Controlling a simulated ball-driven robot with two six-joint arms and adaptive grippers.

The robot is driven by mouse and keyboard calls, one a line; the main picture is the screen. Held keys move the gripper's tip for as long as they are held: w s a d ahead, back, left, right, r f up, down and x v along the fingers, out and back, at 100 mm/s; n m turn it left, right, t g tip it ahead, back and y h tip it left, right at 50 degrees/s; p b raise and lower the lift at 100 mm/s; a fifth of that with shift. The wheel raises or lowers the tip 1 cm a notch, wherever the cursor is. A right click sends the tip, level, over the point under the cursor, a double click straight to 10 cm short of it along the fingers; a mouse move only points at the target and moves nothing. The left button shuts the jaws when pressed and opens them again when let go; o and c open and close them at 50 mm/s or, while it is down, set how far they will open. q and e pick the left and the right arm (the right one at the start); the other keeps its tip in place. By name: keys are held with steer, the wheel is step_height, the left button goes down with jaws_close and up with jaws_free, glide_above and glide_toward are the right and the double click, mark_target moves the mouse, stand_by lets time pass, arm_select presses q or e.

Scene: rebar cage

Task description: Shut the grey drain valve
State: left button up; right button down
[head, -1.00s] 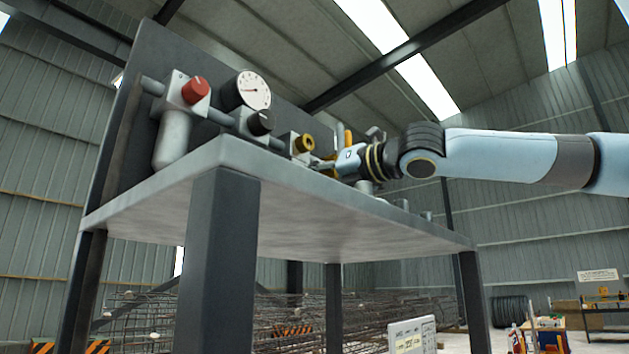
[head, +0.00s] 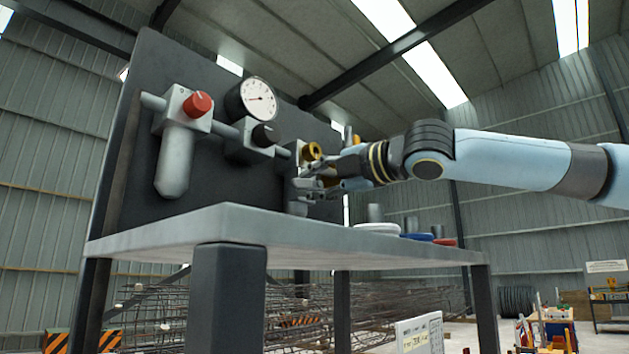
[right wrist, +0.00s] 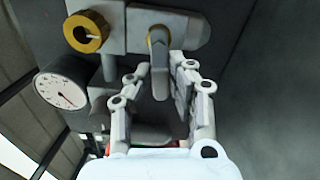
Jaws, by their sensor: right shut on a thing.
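The grey drain valve shows in the right wrist view as a grey lever handle (right wrist: 159,62) on a rounded grey body, pointing down the picture. My right gripper (right wrist: 154,78) has its fingers on both sides of this handle and is shut on it. In the head view my right gripper (head: 320,182) is at the panel, just below the brass knob (head: 312,151), and largely hides the valve. My left gripper is not in view.
A dark panel (head: 222,95) carries a red knob (head: 198,104), a black knob (head: 265,135) and a gauge (head: 259,97). White, blue (head: 417,237) and red discs lie on the bench (head: 200,230) below my arm.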

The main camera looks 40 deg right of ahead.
steer(key=shift+r+m, duration=0.3)
steer(key=shift+m, duration=0.7)
steer(key=c, duration=1.2)
jaws_free()
steer(key=shift+d, duration=0.1)
steer(key=shift+c, duration=0.2)
